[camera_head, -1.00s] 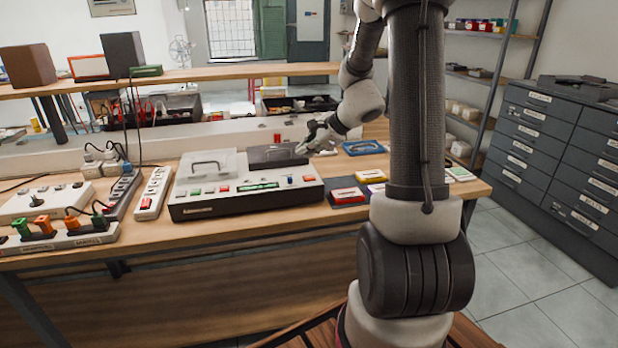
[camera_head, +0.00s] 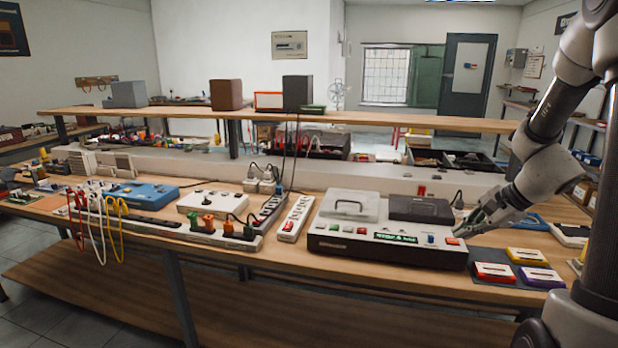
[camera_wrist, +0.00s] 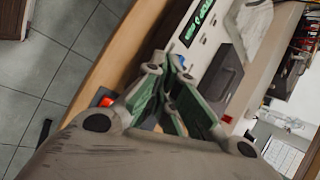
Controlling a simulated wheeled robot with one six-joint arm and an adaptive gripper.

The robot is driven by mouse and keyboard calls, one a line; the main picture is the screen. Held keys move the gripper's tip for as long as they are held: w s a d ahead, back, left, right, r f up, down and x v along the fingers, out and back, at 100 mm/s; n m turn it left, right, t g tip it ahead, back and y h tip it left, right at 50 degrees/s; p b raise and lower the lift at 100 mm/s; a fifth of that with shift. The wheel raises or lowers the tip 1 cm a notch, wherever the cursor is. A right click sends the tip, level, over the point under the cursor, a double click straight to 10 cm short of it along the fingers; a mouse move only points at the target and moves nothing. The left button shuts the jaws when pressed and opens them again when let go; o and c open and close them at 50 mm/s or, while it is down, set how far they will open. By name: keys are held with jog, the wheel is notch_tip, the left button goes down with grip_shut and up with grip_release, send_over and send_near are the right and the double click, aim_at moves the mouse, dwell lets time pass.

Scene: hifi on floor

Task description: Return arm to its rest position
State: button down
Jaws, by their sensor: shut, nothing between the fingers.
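My gripper (camera_head: 476,221) is at the right in the head view, just above the right end of the white and black tape deck (camera_head: 385,257). Its fingers are shut with nothing between them. In the wrist view my gripper (camera_wrist: 172,62) points toward the deck's top, where a green display (camera_wrist: 199,20) and a dark lid (camera_wrist: 222,75) show. I cannot tell whether the fingertips touch the deck. My arm comes down from the upper right.
Red, yellow and purple cassettes (camera_head: 527,257) lie right of the deck. Power strips (camera_head: 296,218), a white box (camera_head: 212,203) and a blue box (camera_head: 142,194) stand to the left. A raised shelf (camera_head: 330,115) runs behind. Free floor (camera_wrist: 62,60) shows in the wrist view.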

jog(key=s+a+r+n+h, duration=0.2)
jog(key=s+r+n, duration=0.5)
jog(key=s, duration=0.4)
jog(key=s+a+r+n+h, duration=0.3)
jog(key=s+r+n, duration=0.4)
jog(key=s, duration=0.5)
jog(key=shift+n+g, duration=0.4)
jog(key=shift+n, duration=0.8)
